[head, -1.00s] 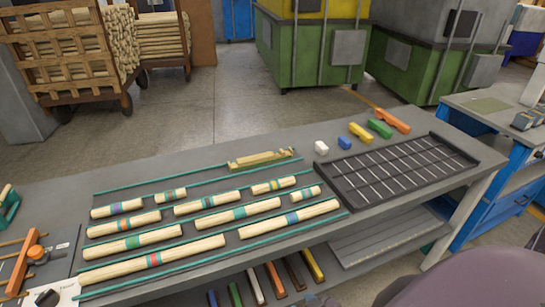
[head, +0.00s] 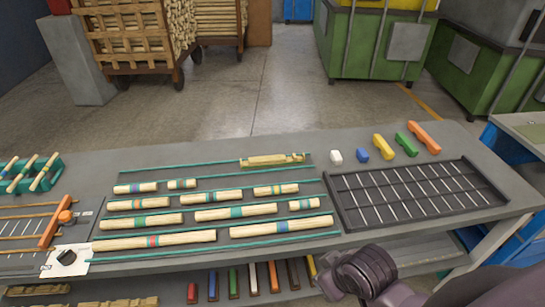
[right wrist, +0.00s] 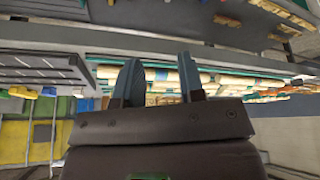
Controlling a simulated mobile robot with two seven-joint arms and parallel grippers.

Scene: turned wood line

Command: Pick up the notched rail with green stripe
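A pale notched wooden rail (head: 272,160) lies at the back of the bench in the head view, behind the rows of striped turned rods. I cannot make out a green stripe on it. Other notched pieces (head: 115,302) lie low at the bottom left, partly cut off. My right gripper (right wrist: 160,82) shows in the right wrist view, its two fingers apart with nothing held between them. In the head view only part of my right arm shows at the bottom, in front of the bench edge. My left gripper is in neither view.
Rods with coloured bands (head: 155,240) lie in rows between green strips. A black slotted tray (head: 334,200) is at right, with small coloured blocks (head: 383,147) behind it. A clamp jig (head: 55,228) and green rack (head: 50,178) stand at left. The bench's back strip is mostly clear.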

